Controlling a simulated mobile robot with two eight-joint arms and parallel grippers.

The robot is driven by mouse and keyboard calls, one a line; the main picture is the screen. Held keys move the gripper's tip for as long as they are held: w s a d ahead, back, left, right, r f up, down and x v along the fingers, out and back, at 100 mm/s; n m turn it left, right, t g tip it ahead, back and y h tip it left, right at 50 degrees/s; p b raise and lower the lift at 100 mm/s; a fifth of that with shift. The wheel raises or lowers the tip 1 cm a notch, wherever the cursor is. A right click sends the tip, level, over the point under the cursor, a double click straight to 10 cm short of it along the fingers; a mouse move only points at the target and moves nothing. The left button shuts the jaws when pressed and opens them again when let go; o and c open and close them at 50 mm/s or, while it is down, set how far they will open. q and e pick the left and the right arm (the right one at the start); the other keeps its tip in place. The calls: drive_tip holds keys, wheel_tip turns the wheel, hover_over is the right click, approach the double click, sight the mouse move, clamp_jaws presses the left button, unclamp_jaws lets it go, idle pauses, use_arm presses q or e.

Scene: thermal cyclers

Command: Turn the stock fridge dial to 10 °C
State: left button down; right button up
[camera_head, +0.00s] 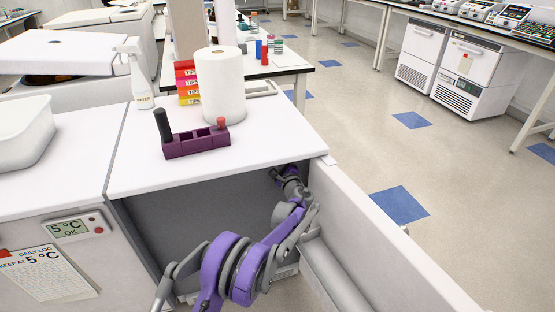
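A low cabinet under the white bench, likely the stock fridge, stands open with a dark grey interior (185,222). Its white door (385,240) swings out at the right, with a shelf on its inner side. One purple and grey arm of mine enters at the bottom, left of centre, which I take for the left arm. Its small end with the gripper (279,174) is inside the opening, high at the right. The fingers are too small and dark to tell open from shut. I cannot make out a dial. My other gripper is out of view.
The neighbouring left unit has a display (68,228) reading 5 °C OK and a log sheet (47,272) saying keep at 5 °C. A paper roll (220,85), spray bottle (137,75) and purple rack (195,142) stand on the benches. Floor right of the door is clear.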

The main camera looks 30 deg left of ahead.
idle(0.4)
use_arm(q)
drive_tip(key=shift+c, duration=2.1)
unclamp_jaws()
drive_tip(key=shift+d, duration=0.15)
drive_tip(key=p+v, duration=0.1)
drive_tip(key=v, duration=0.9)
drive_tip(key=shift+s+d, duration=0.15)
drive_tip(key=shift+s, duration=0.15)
